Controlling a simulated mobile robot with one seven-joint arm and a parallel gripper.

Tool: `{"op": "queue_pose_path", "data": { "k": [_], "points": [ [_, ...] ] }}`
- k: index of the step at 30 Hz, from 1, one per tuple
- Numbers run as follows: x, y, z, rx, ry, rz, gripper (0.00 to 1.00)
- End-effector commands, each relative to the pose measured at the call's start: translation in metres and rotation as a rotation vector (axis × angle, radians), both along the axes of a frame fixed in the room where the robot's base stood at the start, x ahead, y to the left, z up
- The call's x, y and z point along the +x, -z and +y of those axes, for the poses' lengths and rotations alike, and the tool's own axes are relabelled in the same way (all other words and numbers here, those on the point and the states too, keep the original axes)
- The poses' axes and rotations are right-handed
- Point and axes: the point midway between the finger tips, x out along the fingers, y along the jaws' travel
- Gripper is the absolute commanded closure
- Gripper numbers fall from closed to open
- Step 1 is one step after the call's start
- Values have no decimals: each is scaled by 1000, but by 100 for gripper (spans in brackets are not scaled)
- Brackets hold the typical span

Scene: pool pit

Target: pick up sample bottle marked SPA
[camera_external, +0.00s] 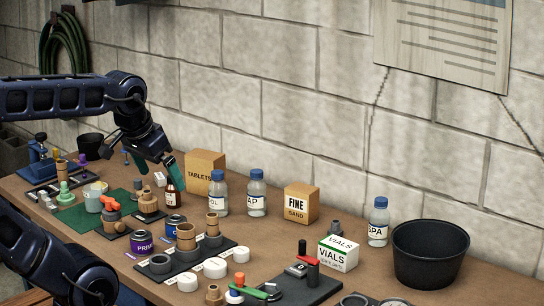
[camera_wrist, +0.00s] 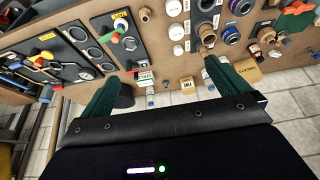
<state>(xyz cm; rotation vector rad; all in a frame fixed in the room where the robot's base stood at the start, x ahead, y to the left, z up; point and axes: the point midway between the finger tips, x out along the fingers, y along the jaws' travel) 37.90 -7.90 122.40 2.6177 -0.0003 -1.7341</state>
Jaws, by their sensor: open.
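The sample bottle marked SPA (camera_external: 378,224) is clear with a blue cap and white label. It stands upright at the back right of the table, between the vials box and a black bucket. It seems to show small in the wrist view (camera_wrist: 150,99), label unreadable there. My gripper (camera_external: 171,169) is over the left back of the table, far left of the SPA bottle, in front of the tablets box. In the wrist view my gripper (camera_wrist: 161,75) has its two green fingers wide apart with nothing between them.
Two similar blue-capped bottles, one reading AP (camera_external: 257,195) and one OL (camera_external: 218,195), stand left of the FINE SAND box (camera_external: 301,204). The VIALS box (camera_external: 338,253) stands left of the SPA bottle, the black bucket (camera_external: 430,254) right. The block wall (camera_external: 290,90) rises close behind.

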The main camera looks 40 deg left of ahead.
Motion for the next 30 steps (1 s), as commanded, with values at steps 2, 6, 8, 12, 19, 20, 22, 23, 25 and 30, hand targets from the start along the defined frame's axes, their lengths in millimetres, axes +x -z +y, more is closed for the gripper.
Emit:
{"op": "queue_pose_path", "data": {
  "k": [2,6,8,12,19,20,22,23,25,30],
  "points": [
    [0,0,0,0,0,0,0],
    [0,0,0,0,0,0,20],
    [0,0,0,0,0,0,31],
    [0,0,0,0,0,0,41],
    [3,-1,-1,-8,-9,0,41],
    [5,-2,-1,-15,-18,1,41],
    [14,-6,-3,-42,-51,2,41],
    [20,-7,-4,-58,-70,3,41],
    [36,-12,-8,-106,-131,6,41],
    [84,-24,-20,-246,-314,22,41]
  ]
}}
